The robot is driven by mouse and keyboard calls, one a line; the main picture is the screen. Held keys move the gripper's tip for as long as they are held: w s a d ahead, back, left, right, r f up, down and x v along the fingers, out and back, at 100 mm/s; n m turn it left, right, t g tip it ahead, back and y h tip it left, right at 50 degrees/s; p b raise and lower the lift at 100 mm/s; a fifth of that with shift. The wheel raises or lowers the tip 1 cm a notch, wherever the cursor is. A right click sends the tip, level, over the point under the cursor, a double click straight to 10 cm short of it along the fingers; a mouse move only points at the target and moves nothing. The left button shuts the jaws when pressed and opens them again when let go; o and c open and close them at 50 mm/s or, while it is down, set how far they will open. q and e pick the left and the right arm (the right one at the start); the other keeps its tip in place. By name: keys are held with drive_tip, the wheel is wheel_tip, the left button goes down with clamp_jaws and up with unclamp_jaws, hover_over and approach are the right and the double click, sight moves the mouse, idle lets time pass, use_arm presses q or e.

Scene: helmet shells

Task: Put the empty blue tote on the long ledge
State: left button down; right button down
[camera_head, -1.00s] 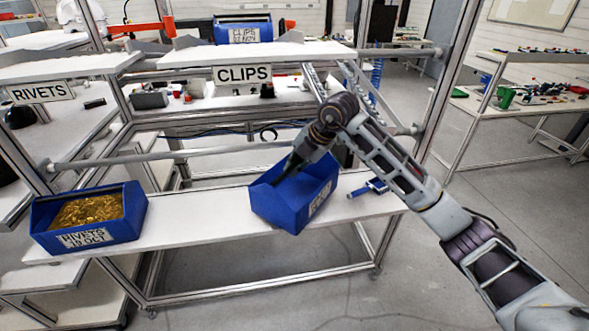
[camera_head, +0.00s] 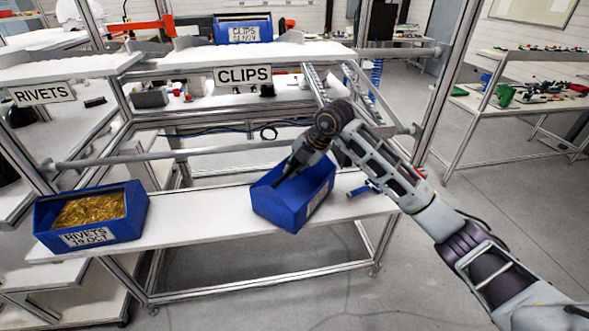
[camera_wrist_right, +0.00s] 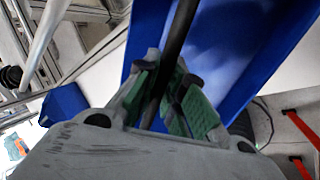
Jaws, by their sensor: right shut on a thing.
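The empty blue tote (camera_head: 284,207) is at the middle of the long white ledge (camera_head: 190,219), tilted, with a label on its right side. I cannot tell whether its base touches the ledge. My right gripper (camera_head: 287,174) reaches into it from above and is shut on its wall or a bar; the wrist view shows the green-padded fingers (camera_wrist_right: 168,95) closed around a dark bar with the blue tote (camera_wrist_right: 225,50) behind. My left gripper is not in view.
A blue tote of gold rivets (camera_head: 91,216) stands at the ledge's left end. A small blue object (camera_head: 362,190) lies right of the empty tote. A CLIPS tote (camera_head: 243,30) sits on the upper shelf. Ledge between the two totes is clear.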

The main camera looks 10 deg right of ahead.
drive_tip(key=shift+f, duration=0.6)
drive_tip(key=c, duration=1.5)
unclamp_jaws()
drive_tip(key=shift+r, duration=0.1)
drive_tip(key=shift+r, duration=0.15)
drive_tip(key=b+v, duration=0.1)
drive_tip(key=v, duration=1)
drive_tip(key=shift+s+d+r, duration=0.2)
drive_tip(key=shift+r, duration=0.05)
